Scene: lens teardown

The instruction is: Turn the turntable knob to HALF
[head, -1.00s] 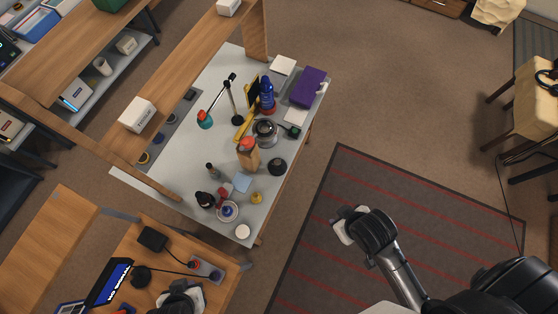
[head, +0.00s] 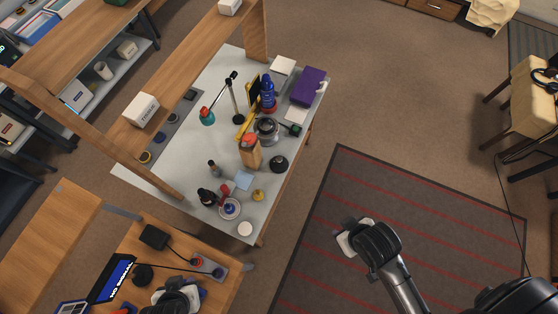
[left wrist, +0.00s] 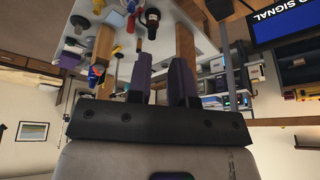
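A grey control box (head: 217,270) with a red button (head: 196,262) and a dark blue-purple knob (head: 218,272) lies on the wooden desk at lower left in the head view. Its markings are too small to read. A black round disc (head: 143,273), perhaps the turntable, lies left of it. My left gripper (head: 186,288) is over the desk, just below the control box in the picture and apart from it. In the left wrist view its two purple fingers (left wrist: 161,82) are spread with nothing between them. My right gripper (head: 347,240) hangs over the striped rug; its fingers are unclear.
A "NO SIGNAL" monitor (head: 110,280) and a black box (head: 154,237) stand on the desk, with cables running across it. The grey workbench (head: 183,186) holds bottles, a lens and jars. The striped rug (head: 440,200) is clear floor to the right.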

